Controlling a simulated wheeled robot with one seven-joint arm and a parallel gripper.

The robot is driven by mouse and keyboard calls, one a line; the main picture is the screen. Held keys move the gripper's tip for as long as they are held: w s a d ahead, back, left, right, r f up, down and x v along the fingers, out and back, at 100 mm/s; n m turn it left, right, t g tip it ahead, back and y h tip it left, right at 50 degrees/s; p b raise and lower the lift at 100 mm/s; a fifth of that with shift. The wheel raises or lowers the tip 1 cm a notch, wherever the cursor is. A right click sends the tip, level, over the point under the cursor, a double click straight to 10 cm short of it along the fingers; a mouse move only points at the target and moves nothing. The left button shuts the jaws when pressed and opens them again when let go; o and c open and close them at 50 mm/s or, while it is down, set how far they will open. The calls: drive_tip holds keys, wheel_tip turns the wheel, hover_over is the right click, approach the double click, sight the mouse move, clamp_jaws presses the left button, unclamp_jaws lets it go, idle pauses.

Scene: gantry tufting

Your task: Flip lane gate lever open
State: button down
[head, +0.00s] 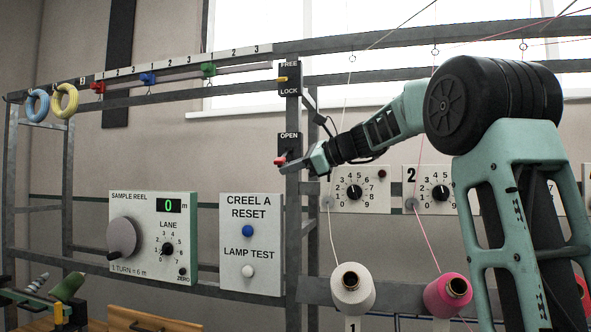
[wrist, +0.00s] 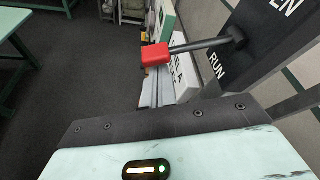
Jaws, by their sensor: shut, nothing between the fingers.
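The lane gate lever has a red knob (head: 280,161) on a dark shaft. In the head view it sits at the lower part of a black OPEN plate (head: 289,140) on the upright post. In the wrist view the red knob (wrist: 155,54) sticks out left from the plate (wrist: 265,38), its shaft rooted between partly seen OPEN lettering and the word RUN. My gripper (head: 291,165) is shut and empty, right beside the knob; I cannot tell whether they touch. The gripper hides the plate's lower label in the head view.
A FREE/LOCK plate with a yellow lever (head: 283,79) is above on the same post. A sample reel panel (head: 125,200) and a CREEL A RESET panel (head: 250,270) hang to the left. Numbered dial panels (head: 375,205) and yarn cones (head: 352,290) are to the right.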

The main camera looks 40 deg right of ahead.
sight(276, 159)
drive_tip(key=shift+s+a+r, duration=0.1)
drive_tip(key=shift+r, duration=0.15)
drive_tip(key=r+p, duration=0.1)
drive_tip(key=p, duration=0.1)
drive_tip(key=r+m+p, duration=0.1)
drive_tip(key=p, duration=0.1)
drive_tip(key=m+y+p, duration=0.1)
drive_tip(key=p, duration=0.1)
drive_tip(key=shift+s+a+r+g, duration=0.35)
drive_tip(key=shift+a+r+g, duration=0.05)
drive_tip(key=shift+s+a+r+p, duration=0.1)
drive_tip(key=shift+a+r+p, duration=0.05)
drive_tip(key=shift+r+p, duration=1.75)
drive_tip(key=shift+r, duration=0.05)
drive_tip(key=shift+f, duration=0.1)
